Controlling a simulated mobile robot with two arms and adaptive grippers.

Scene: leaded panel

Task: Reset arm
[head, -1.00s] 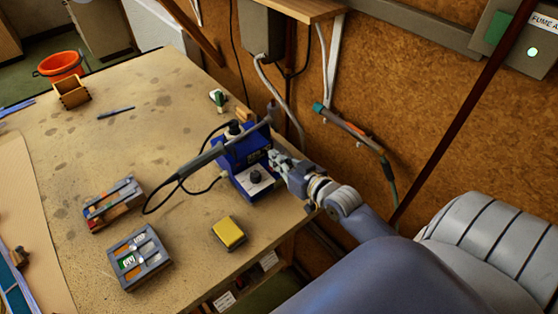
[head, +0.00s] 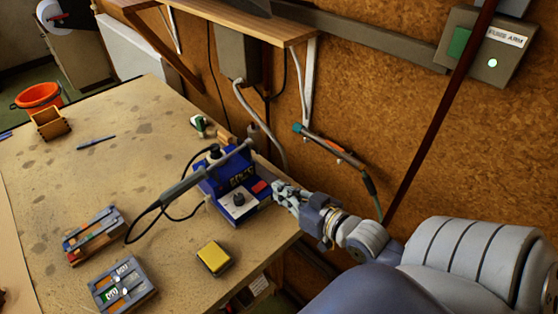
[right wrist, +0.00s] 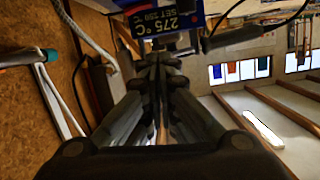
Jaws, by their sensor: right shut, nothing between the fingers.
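My right gripper (head: 279,190) is shut and empty. In the head view its fingertips are close to the right side of the blue soldering station (head: 238,192); I cannot tell whether they touch it. In the right wrist view the shut fingers (right wrist: 157,65) point at the station's display (right wrist: 172,22), which reads 275 °C. My right arm (head: 350,235) reaches in from the lower right. My left gripper is not in view.
On the bench (head: 110,175) are a yellow sponge (head: 214,257), two small trays (head: 95,235) (head: 123,284), a pen (head: 96,142) and a wooden box (head: 50,123). An orange bucket (head: 38,95) stands beyond. A shelf (head: 240,22), a hung tool (head: 335,148) and a wall box (head: 485,45) are near the corkboard.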

